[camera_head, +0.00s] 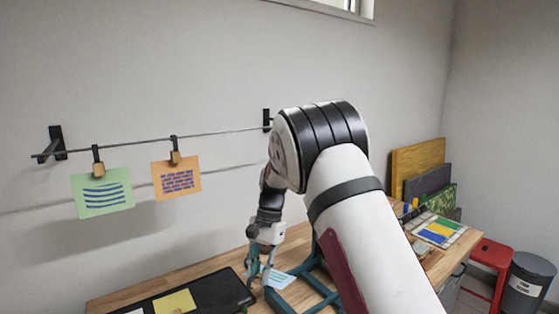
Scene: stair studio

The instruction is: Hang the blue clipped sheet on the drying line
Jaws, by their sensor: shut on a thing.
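The blue clipped sheet (281,279) is pale blue with darker marks and lies low beside a teal frame, just right of my gripper. My gripper (259,281) points down and is shut at the sheet's near edge; its clip is hidden or too small to make out. The drying line (225,134) is a thin dark rod on wall brackets, above and behind my gripper. A green sheet (103,203) and an orange sheet (180,190) hang from it by clips on the left. The line's right part looks empty, and its right end is partly behind my arm.
A teal frame (312,284) stands on the wooden table (210,262). A black tray (228,288) with a yellow sheet (175,301) lies at left. Coloured boards (418,158) lean at the back right. A red stool (490,254) and grey bin (527,280) stand beyond the table.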

